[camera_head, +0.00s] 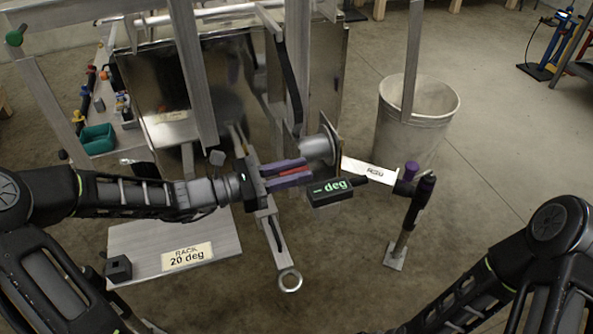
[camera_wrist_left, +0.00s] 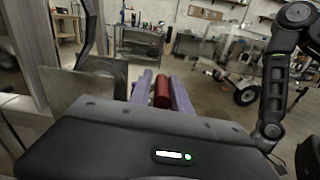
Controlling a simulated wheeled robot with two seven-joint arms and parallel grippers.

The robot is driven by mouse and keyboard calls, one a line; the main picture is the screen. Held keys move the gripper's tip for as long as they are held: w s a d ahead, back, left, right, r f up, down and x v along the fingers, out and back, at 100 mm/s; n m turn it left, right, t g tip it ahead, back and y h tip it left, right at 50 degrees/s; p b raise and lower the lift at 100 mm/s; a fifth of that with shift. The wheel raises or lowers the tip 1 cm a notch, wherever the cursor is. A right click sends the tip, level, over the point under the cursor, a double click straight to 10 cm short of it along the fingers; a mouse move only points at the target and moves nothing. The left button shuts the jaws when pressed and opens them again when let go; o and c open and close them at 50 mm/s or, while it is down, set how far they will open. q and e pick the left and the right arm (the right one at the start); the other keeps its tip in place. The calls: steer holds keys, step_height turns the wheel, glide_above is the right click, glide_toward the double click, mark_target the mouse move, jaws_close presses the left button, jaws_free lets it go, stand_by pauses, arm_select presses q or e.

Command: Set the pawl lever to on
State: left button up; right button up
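My left gripper (camera_head: 304,170) reaches in from the left and has two purple fingers. A red grip (camera_head: 289,173), apparently the pawl lever's, shows as a thin strip between them. In the left wrist view the red grip (camera_wrist_left: 162,92) is a short cylinder between the fingers (camera_wrist_left: 163,90), with little or no gap on either side. The fingers look shut on it. The rest of the lever is hidden by the gripper and the metal frame. A winch drum (camera_head: 318,149) stands just beyond the fingertips. My right gripper is out of view.
A black display reading "-- deg" (camera_head: 337,189) is close to the left fingertips. A labelled crank arm (camera_head: 368,171) extends right from the drum. Metal uprights (camera_head: 192,75) stand close to my left arm.

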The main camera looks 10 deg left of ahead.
arm_select(q)
steer(key=shift+s+d+f, duration=0.1)
jaws_close()
steer(key=shift+s, duration=0.1)
stand_by(0.7)
steer(key=shift+p, duration=0.3)
steer(key=shift+r+p, duration=0.25)
steer(key=shift+p, duration=0.1)
